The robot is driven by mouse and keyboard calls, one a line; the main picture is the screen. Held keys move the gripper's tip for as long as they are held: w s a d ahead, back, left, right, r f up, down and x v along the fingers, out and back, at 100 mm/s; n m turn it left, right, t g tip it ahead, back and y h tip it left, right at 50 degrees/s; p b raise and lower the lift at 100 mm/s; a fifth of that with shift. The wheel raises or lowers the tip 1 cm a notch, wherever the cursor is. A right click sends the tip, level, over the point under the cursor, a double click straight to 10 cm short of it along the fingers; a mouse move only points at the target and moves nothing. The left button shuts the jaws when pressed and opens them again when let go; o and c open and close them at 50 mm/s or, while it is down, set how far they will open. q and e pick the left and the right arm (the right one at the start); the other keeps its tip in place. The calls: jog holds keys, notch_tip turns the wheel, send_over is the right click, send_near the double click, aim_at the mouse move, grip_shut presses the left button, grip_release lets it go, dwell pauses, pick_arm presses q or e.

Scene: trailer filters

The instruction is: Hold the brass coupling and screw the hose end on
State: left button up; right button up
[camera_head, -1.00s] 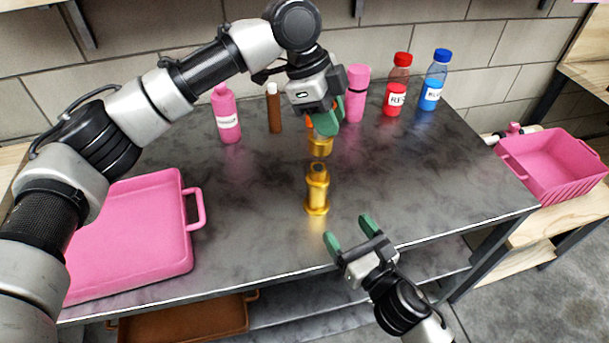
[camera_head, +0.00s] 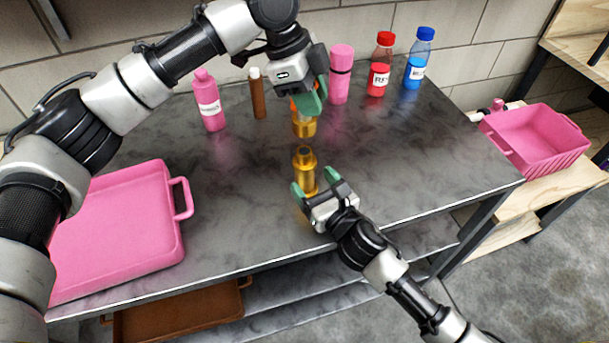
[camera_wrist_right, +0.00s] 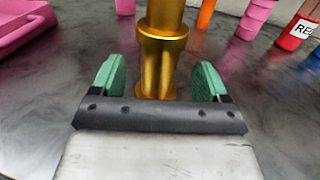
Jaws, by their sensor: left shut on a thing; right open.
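The brass coupling (camera_head: 305,168) stands upright on the dark table top in the head view. My right gripper (camera_head: 315,184) is open with its green fingers on either side of the coupling's lower part. In the right wrist view the coupling (camera_wrist_right: 160,60) stands between the two open fingers (camera_wrist_right: 160,82), with gaps on both sides. My left gripper (camera_head: 308,98) is shut on the hose end (camera_head: 304,125), a gold collar with an orange part above it. The hose end hangs just above and behind the coupling, apart from it. The left fingers partly hide the orange part.
A pink tray (camera_head: 180,235) lies at the left of the table (camera_head: 400,165). Pink bottles (camera_head: 209,105), a brown bottle (camera_head: 257,97), a red bottle (camera_head: 378,75) and a blue bottle (camera_head: 416,62) stand along the back. A pink crate (camera_head: 535,140) stands on the right. The table's right part is clear.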

aim_at(311, 119)
jog(key=shift+x, duration=1.95)
jog(key=c, duration=1.3)
pick_arm(q)
jog(key=shift+f, duration=2.45)
pick_arm(e)
jog(key=shift+c, duration=0.2)
pick_arm(q)
jog(key=shift+f, duration=0.85)
jog(key=shift+f, duration=0.6)
pick_arm(e)
grip_shut()
